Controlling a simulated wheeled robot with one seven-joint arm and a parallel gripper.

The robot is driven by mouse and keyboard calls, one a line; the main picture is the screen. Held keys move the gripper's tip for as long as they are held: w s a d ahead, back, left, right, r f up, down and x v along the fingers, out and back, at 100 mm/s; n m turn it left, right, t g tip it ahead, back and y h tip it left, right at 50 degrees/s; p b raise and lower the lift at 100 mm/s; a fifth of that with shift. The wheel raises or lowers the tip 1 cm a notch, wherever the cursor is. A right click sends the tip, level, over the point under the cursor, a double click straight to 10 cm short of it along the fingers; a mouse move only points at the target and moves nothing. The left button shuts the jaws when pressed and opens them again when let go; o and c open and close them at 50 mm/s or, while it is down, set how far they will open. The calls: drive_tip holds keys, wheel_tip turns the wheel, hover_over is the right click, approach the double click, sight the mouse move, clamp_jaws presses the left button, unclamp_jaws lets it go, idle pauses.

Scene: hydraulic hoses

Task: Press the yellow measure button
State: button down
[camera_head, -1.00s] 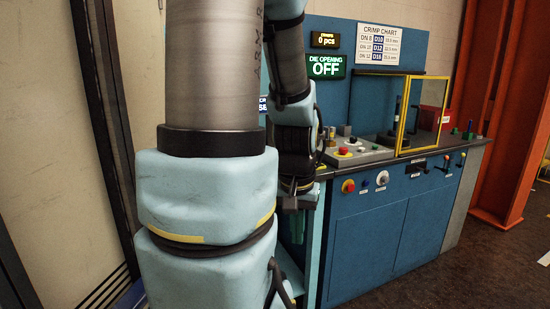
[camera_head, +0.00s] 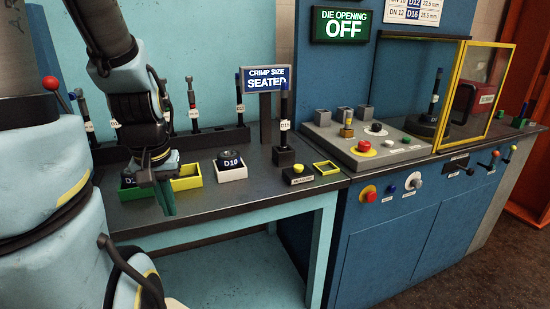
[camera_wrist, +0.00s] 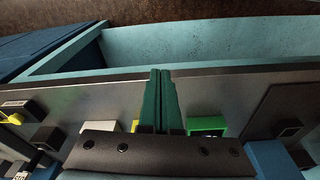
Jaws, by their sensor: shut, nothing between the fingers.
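A small dark box (camera_head: 297,176) with a yellow button (camera_head: 298,168) on top stands near the front right of the workbench. Its front label is too small to read. The dark labelled box also shows at the left edge of the wrist view (camera_wrist: 20,108), with some yellow beside it; whether that is the button or the yellow frame, I cannot tell. My gripper (camera_head: 167,200) is shut and empty, its green fingers pointing down near the bench's front edge, well left of the button. In the wrist view its fingers (camera_wrist: 158,85) lie together over the bench edge.
A white tray (camera_head: 231,174) with a D10 die, a yellow tray (camera_head: 187,184) and a green tray (camera_head: 130,193) line the bench. A post on a block (camera_head: 284,156) stands behind the button. A yellow frame (camera_head: 327,168) lies right of it. A press console (camera_head: 350,140) stands further right.

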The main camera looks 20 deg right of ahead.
wheel_tip(320, 180, up, 10)
drive_tip(key=f+n+t+h+p, duration=0.1)
drive_tip(key=n+t+h+p, duration=0.4)
drive_tip(key=n, duration=1.9)
hover_over(298, 168)
drive_tip(key=b, duration=0.2)
drive_tip(key=t+y, duration=0.2)
drive_tip(key=shift+s+r, duration=0.1)
drive_tip(key=shift+r, duration=0.15)
wheel_tip(298, 168, down, 9)
drive_tip(key=b, duration=0.8)
drive_tip(key=shift+b, duration=0.35)
